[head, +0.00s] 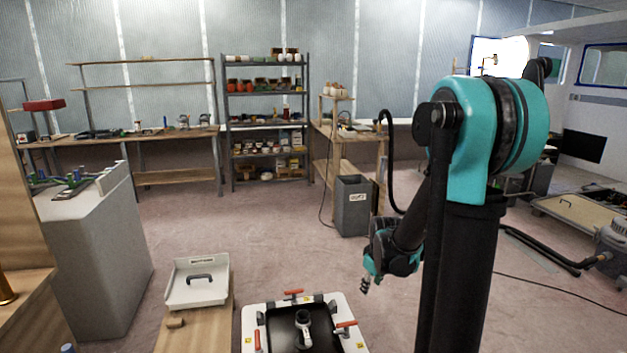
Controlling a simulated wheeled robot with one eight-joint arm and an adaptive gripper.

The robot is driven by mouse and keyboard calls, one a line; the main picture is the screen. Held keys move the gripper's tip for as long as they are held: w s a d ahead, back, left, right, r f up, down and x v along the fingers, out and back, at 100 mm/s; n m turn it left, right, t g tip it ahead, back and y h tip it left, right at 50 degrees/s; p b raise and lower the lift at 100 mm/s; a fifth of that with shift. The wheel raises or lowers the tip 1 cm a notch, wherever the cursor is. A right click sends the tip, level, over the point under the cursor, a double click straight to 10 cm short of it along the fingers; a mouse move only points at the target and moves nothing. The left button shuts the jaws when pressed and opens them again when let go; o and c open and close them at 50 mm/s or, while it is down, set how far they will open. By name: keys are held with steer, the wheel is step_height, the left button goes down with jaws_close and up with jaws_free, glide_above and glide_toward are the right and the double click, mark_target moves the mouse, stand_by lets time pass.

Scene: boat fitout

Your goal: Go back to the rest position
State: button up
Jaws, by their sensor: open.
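My arm stands at the right of the head view, teal and black, with its upper joint high and its forearm hanging down to the left. My gripper (364,287) is at the forearm's lower end, small in the picture, with dark fingers pointing down. It is open, and I see nothing between the fingers. It hangs above and to the right of a white-rimmed tray-like fixture (252,313), apart from it as far as I can tell.
A white bin (183,290) with a dark handle sits on a wooden bench (200,335) to the left. A grey waste bin (353,207), shelving (266,138) and a vacuum (612,245) stand farther off. Open floor lies between.

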steer(key=s+r+m, duration=0.1)
steer(key=s+m, duration=0.6)
steer(key=s, duration=1.2)
steer(key=shift+s+d+m+t, duration=0.35)
steer(key=shift+d+m+t, duration=0.05)
steer(key=shift+r, duration=0.1)
